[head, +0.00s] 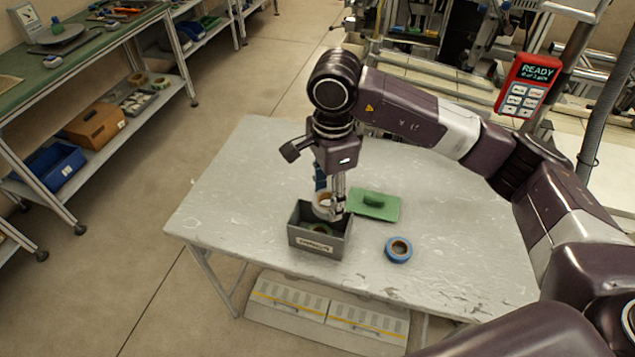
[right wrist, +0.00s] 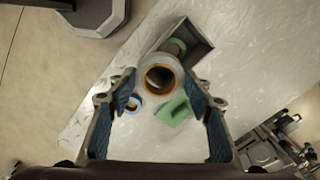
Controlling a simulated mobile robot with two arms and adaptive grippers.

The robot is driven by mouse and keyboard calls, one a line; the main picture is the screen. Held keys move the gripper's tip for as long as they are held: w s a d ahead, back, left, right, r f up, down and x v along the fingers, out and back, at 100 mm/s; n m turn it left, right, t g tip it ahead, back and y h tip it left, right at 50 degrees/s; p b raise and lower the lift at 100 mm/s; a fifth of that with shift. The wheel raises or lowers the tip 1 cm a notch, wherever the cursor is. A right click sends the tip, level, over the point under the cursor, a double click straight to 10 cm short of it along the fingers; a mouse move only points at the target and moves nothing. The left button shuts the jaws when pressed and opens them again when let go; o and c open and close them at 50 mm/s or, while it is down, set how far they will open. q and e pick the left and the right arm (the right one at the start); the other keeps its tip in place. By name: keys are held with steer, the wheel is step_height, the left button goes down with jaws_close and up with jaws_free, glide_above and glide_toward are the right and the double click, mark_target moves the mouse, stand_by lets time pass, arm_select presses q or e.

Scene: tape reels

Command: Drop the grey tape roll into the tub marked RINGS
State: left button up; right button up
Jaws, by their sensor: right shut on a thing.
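The grey tape roll (head: 320,211) has an orange-brown core. My right gripper (head: 334,206) is shut on it and holds it over the dark grey tub (head: 304,237) on the table. In the right wrist view the roll (right wrist: 179,77) sits between the fingers of my right gripper (right wrist: 161,92), with part of the tub (right wrist: 198,38) beyond it. The tub has a pale front label, too small to read surely. A green roll (head: 320,229) lies inside the tub, partly hidden. My left gripper is not in view.
A blue tape roll (head: 398,258) lies on the table right of the tub. A green pad with a raised block (head: 385,213) lies behind it, close to the tub. The table (head: 470,240) is clear on its left and right. A red device reading READY (head: 527,86) is at the upper right.

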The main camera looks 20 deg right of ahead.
mark_target(320, 192)
steer(key=m, duration=0.1)
steer(key=w+m, duration=0.2)
steer(key=shift+a+f+m, duration=0.2)
steer(key=shift+a+m, duration=0.05)
steer(key=shift+m, duration=0.15)
steer(key=shift+w+a+f+m, duration=0.1)
steer(key=shift+w+m, duration=0.3)
steer(key=shift+m, duration=0.2)
steer(key=shift+w+m, duration=0.1)
steer(key=shift+m, duration=0.2)
steer(key=shift+f, duration=0.65)
steer(key=shift+f+b, duration=0.9)
steer(key=shift+f, duration=0.9)
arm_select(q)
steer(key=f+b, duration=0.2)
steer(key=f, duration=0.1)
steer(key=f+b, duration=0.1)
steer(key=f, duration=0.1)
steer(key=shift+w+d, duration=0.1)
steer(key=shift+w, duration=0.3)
arm_select(e)
step_height(320, 192, down, 3)
steer(key=shift+f, duration=0.2)
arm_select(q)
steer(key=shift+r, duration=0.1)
